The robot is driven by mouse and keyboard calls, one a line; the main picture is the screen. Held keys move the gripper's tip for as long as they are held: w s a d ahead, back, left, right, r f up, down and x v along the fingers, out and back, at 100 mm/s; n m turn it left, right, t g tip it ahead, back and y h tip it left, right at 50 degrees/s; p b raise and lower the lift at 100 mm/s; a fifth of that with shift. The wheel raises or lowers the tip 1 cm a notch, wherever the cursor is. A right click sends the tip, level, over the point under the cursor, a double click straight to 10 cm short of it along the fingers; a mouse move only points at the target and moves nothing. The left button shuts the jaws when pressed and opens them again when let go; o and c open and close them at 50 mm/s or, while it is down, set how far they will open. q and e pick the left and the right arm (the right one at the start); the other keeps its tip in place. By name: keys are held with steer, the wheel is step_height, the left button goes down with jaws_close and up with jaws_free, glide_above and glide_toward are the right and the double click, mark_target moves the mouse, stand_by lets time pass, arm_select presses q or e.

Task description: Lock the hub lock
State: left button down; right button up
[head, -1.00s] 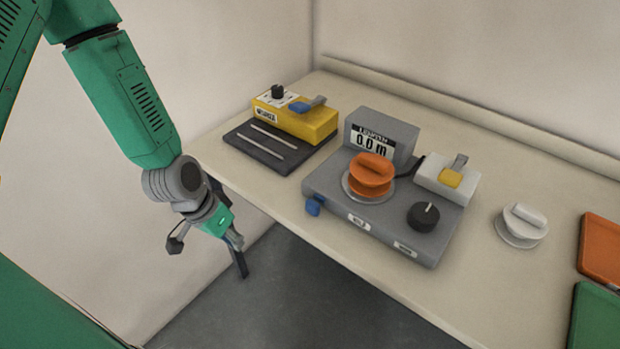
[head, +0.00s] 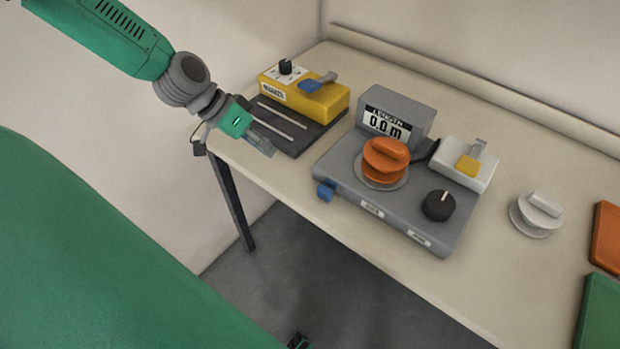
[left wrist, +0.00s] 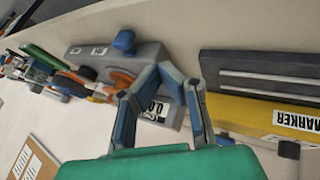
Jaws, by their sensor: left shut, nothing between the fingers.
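The grey length machine (head: 345,185) stands on the table with an orange spool (head: 384,160) on its round hub plate (head: 363,182). A blue tab (head: 325,190) sticks out at its front left corner; I cannot tell if this is the hub lock. The tab also shows in the left wrist view (left wrist: 124,40). My left gripper (head: 266,150) is shut and empty, over the table's left front edge, left of the machine and apart from it. Its fingertips (left wrist: 160,70) meet in the left wrist view and partly cover the machine. My right gripper is not in view.
A yellow marker box (head: 305,98) with a dark base (head: 290,145) stands behind my left gripper. A white spool (head: 537,213) and trays lie further right.

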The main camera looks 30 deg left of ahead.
mark_target(326, 191)
arm_select(q)
steer(key=b+x, duration=0.2)
steer(key=x, duration=0.8)
steer(key=shift+f+b, duration=0.25)
steer(key=shift+b, duration=0.05)
steer(key=d, duration=0.2)
steer(key=shift+s+d+r, duration=0.15)
steer(key=shift+d+r, duration=0.05)
steer(key=shift+d, duration=0.9)
steer(key=d, duration=0.5)
steer(key=shift+s, duration=0.3)
steer(key=shift+a, duration=0.1)
